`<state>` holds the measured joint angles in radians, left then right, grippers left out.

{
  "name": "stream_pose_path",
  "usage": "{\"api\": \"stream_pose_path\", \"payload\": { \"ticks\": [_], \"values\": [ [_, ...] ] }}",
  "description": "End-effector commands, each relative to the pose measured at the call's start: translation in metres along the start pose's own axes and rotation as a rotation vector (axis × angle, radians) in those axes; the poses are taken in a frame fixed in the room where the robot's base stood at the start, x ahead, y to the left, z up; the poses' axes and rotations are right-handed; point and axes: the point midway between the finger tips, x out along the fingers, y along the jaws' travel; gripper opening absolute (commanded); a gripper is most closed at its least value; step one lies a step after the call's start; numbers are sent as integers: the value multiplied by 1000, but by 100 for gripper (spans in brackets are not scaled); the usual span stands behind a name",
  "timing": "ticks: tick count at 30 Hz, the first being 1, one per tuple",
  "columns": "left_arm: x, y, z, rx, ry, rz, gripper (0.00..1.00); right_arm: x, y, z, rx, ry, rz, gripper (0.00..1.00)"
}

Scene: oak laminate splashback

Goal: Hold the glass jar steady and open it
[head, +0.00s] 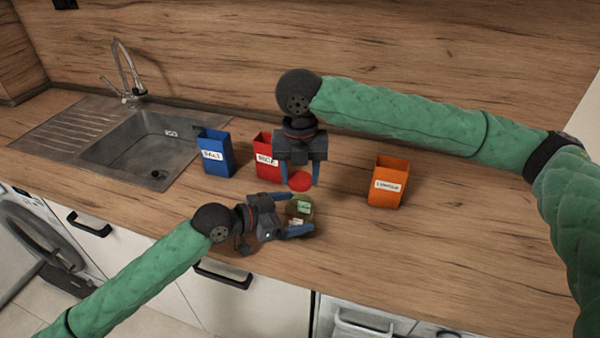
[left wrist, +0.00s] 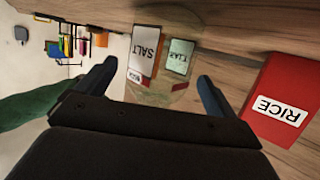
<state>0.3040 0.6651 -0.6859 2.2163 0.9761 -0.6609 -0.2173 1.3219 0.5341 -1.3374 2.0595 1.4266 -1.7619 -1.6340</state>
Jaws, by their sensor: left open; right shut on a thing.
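The glass jar (head: 301,212) stands on the counter, see-through with pale and greenish labels; it also shows in the left wrist view (left wrist: 160,92), with "SALT" on one label. My left gripper (head: 300,214) is open, with its fingers on either side of the jar. In the left wrist view the fingers (left wrist: 156,74) are spread wide and the jar lies between them. My right gripper (head: 298,181) points down and is shut on the red lid (head: 300,181). The lid appears raised just above the jar's mouth, with a small gap.
A blue container (head: 215,155) and a red container (head: 266,158) stand behind and left; the red one, labelled "RICE", shows in the left wrist view (left wrist: 285,100). An orange container (head: 387,184) stands to the right. A sink (head: 150,145) is at left. The counter's right side is clear.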

Motion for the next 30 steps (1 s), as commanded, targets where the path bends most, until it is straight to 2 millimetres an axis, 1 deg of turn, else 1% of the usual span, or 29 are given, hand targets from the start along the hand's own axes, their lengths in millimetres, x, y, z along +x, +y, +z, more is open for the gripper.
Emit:
{"api": "stream_pose_path", "payload": {
  "ticks": [1, 6, 18, 24, 30],
  "values": [
    [-7, 0, 3, 2, -1, 0, 94, 5, 0, 0, 0, 0, 0, 21],
    [-31, -1, 3, 3, -1, -1, 94, 12, 0, 0, 0, 0, 0, 21],
    [-80, 0, 3, 0, -2, 0, 94, 25, 0, 0, 0, 0, 0, 21],
    [-93, 0, 2, 0, -1, 0, 94, 29, 0, 0, 0, 0, 0, 21],
    [-98, 0, 1, -1, 0, 1, 94, 29, 0, 0, 0, 0, 0, 21]
  ]
}}
